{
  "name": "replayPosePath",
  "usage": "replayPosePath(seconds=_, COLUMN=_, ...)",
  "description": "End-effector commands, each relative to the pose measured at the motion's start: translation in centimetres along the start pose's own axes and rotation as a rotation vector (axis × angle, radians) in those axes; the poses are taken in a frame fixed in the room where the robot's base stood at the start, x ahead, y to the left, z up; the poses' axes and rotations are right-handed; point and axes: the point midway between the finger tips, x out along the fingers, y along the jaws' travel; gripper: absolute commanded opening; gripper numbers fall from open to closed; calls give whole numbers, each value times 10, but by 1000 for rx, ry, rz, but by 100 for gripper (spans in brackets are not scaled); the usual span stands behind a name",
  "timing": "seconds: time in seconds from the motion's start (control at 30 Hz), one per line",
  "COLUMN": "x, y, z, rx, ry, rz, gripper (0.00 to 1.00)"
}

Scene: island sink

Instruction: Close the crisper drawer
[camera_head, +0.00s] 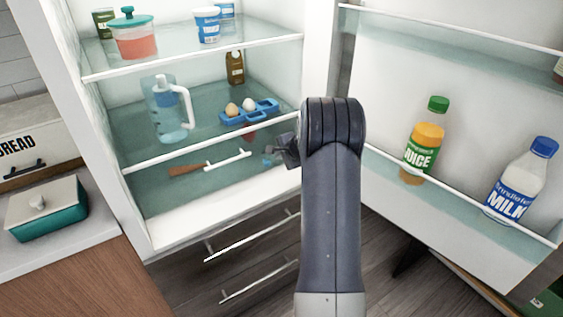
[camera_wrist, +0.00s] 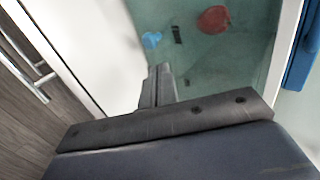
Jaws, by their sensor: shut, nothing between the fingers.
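The fridge stands open, with its door swung to the right. The crisper drawer (camera_head: 165,195) is the translucent teal part below the lowest shelf, with a white bar handle (camera_head: 228,160) across it. I cannot tell how far out it stands. My gripper (camera_head: 286,150) is shut and empty, to the right of the handle and apart from it, partly hidden by my arm. In the wrist view the shut fingers (camera_wrist: 157,86) point at the teal surface, where a red item (camera_wrist: 213,20) and a blue item (camera_wrist: 151,40) show.
The door shelf holds a juice bottle (camera_head: 423,145) and a milk bottle (camera_head: 520,180) on the right. Two lower drawer handles (camera_head: 250,238) stick out below the fridge opening. A pitcher (camera_head: 168,110) and a blue egg tray (camera_head: 248,112) stand above. A counter (camera_head: 60,252) is at left.

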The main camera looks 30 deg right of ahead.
Motion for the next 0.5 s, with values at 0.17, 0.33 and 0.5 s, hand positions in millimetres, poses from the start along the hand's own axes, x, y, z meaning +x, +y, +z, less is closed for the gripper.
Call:
replayPosePath(seconds=0.17, x=-27, y=2, z=0, rx=1, ry=0, rz=1, gripper=0)
replayPosePath(seconds=0.33, x=-54, y=2, z=0, rx=0, ry=0, rz=2, gripper=0)
replayPosePath(seconds=0.5, x=-74, y=2, z=0, rx=1, ry=-2, rz=4, gripper=0)
